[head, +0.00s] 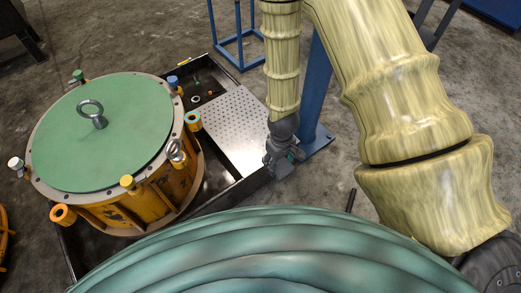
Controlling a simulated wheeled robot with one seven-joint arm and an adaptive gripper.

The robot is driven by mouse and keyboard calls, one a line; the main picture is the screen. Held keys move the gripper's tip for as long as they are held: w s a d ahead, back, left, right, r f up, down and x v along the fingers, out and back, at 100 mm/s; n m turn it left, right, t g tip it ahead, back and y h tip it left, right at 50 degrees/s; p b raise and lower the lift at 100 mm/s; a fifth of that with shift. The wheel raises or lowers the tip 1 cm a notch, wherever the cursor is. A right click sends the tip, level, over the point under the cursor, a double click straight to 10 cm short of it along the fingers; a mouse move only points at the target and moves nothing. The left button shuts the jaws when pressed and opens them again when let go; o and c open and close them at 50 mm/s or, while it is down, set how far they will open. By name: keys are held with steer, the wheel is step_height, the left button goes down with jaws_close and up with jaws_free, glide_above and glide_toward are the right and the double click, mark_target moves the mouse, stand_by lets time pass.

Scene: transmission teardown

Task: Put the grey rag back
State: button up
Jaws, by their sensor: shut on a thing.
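My gripper (281,160) hangs at the end of my arm, pointing down by the right end of the black drip tray (243,188). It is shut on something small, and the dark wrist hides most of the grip. A bit of grey (284,169) shows below the fingers and looks like the grey rag, though little of it shows. No other grey rag is in view.
A yellow housing (150,205) with a green cover (103,132), lifting eyes and coloured plugs stands in the tray at the left. A perforated metal plate (238,128) lies beside my gripper. A blue post (316,95) stands just right of it.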

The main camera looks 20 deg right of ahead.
step_height(320, 180, down, 2)
steer(key=shift+s+f+b, duration=0.1)
steer(key=shift+s+b, duration=0.05)
steer(key=shift+b, duration=0.3)
steer(key=shift+w+f+b, duration=0.15)
steer(key=shift+w+b, duration=0.15)
steer(key=shift+w, duration=0.15)
steer(key=b, duration=0.6)
glide_above(261, 144)
steer(key=shift+f, duration=0.65)
steer(key=shift+f+b, duration=1.05)
steer(key=shift+f, duration=0.65)
steer(key=shift+f, duration=0.1)
steer(key=o, duration=1)
step_height(261, 144, up, 12)
steer(key=p, duration=0.6)
